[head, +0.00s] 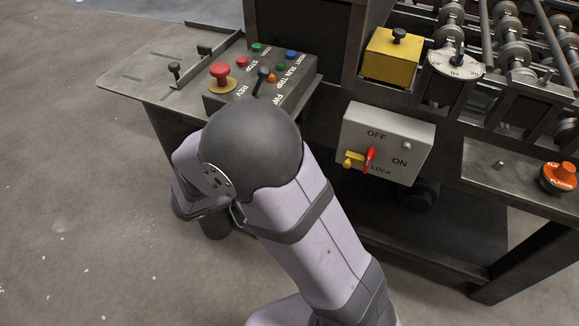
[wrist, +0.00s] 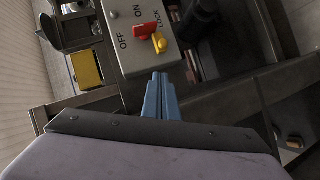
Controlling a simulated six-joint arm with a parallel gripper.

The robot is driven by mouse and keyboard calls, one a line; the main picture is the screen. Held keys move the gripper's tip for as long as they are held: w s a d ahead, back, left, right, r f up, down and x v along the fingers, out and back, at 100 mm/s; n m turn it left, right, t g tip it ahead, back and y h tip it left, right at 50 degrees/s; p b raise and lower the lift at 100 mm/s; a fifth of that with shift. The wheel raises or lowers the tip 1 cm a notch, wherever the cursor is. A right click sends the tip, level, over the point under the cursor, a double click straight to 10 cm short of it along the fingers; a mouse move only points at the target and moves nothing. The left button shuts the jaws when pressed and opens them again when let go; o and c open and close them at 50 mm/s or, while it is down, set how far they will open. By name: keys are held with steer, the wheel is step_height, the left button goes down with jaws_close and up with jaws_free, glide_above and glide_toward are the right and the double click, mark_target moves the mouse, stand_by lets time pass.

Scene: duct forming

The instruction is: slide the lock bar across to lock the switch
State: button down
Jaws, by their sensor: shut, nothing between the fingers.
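The grey switch box (head: 410,133) carries the labels OFF, ON and LOCK and also shows in the wrist view (wrist: 168,62). Its red switch handle (head: 369,158) sits near the lower middle of the face and shows in the wrist view (wrist: 145,31). The yellow lock bar (head: 353,160) is just left of the red handle in the head view; its knob shows in the wrist view (wrist: 161,44). My gripper (wrist: 160,76) has blue fingers closed together and empty. In the wrist picture the fingertips appear below the yellow knob, apart from it. My arm hides the gripper in the head view.
A control panel (head: 297,88) with a red stop button (head: 220,74) and levers stands left of the switch box. A yellow block (head: 392,55) and a white dial (head: 455,64) sit above it. An orange knob (head: 560,177) is at the right.

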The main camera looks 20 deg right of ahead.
steer(key=shift+v, duration=0.75)
